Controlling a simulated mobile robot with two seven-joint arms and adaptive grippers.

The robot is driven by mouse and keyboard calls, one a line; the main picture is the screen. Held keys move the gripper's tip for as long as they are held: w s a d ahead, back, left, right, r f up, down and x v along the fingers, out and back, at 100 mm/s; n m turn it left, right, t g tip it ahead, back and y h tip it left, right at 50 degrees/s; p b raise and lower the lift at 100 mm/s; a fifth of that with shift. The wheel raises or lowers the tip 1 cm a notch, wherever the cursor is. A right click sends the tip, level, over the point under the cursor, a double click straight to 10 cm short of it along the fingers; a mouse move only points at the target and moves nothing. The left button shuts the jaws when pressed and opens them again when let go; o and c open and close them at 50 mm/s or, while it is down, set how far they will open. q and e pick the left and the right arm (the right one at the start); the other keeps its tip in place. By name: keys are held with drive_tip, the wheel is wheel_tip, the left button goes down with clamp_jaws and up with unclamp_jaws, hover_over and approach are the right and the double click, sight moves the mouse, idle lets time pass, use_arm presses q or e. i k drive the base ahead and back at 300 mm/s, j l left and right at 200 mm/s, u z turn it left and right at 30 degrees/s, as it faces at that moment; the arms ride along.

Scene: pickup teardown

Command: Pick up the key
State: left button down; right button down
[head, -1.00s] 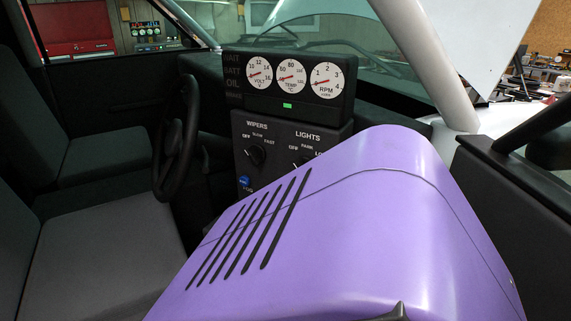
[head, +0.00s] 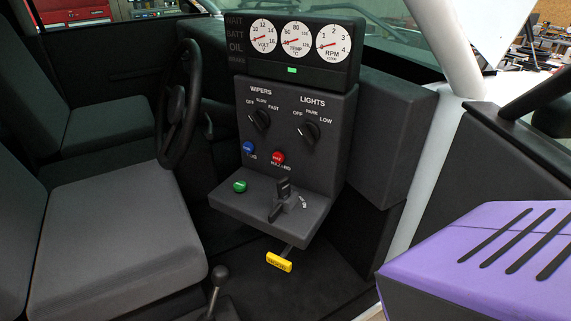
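A dark key-like piece (head: 281,198) stands up from the ledge at the bottom of the dark control panel (head: 229,207). It seems to sit in a switch with small white markings beside it. Its exact shape is hard to make out, dark on dark. Neither my left nor my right gripper is in view, and nothing touches this piece.
The panel carries two knobs, a blue button (head: 248,147), a red button (head: 278,158) and a green button (head: 239,186). A yellow handle (head: 279,261) hangs below. The steering wheel (head: 178,105) and seats are at left. My purple slotted part fills the lower right.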

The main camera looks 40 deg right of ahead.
sight(283, 186)
drive_tip(key=l+z, duration=0.1)
drive_tip(key=z, duration=1)
drive_tip(key=k+z, duration=0.1)
drive_tip(key=z, duration=0.15)
drive_tip(key=j, duration=0.05)
